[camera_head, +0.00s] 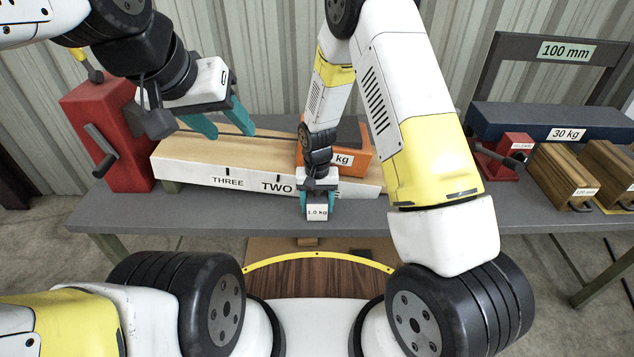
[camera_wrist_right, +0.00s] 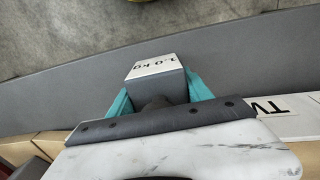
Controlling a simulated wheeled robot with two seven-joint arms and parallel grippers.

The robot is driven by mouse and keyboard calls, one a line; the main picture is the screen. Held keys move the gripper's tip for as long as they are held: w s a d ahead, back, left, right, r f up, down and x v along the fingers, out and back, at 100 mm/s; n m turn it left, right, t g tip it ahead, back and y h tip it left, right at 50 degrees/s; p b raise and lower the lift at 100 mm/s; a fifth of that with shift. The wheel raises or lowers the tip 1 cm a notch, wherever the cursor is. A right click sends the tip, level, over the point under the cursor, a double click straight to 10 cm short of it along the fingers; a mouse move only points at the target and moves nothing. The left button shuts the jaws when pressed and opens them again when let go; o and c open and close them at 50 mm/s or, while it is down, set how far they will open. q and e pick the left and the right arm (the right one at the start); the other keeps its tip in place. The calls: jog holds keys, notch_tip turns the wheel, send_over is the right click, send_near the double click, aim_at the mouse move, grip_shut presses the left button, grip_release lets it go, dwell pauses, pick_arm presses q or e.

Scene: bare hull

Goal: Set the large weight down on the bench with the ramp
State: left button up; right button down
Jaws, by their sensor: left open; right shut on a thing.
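My right gripper (camera_head: 318,198) is shut on a grey weight labelled 1.0 kg (camera_head: 317,212). The weight also shows between the teal fingers in the right wrist view (camera_wrist_right: 158,78). It is over the front strip of the grey bench (camera_head: 240,212), in front of the ramp; I cannot tell whether it touches the bench top. The ramp (camera_head: 195,163) is a pale wooden beam labelled THREE and TWO. My left gripper (camera_head: 222,126) is open and empty above the ramp's left part. An orange block (camera_head: 357,150) with a partly hidden kg label is behind my right arm.
A red crank box (camera_head: 105,135) stands at the bench's left end. At the right are a dark 30 kg block (camera_head: 530,122), a small red clamp-like device (camera_head: 505,152) and wooden blocks (camera_head: 562,175). Bare bench top runs along the ramp's front.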

jog(key=shift+f, duration=0.2)
jog(key=shift+f, duration=0.15)
jog(key=shift+c, duration=2.2)
grip_release()
notch_tip(320, 180, up, 12)
jog(key=shift+f, duration=0.1)
jog(key=s+d+r+t+y, duration=0.1)
jog(key=s+d+r, duration=0.25)
jog(key=r, duration=0.65)
jog(key=s+d+r+t+y, duration=0.1)
jog(key=s+d+r+t, duration=0.15)
jog(key=d+r, duration=0.45)
jog(key=s+d+r+t, duration=0.2)
jog(key=s+d+r, duration=0.1)
jog(key=s+r, duration=0.7)
jog(key=s, duration=0.3)
jog(key=shift+s+d+r+n+t, duration=0.3)
jog(key=shift+s+d+t, duration=0.05)
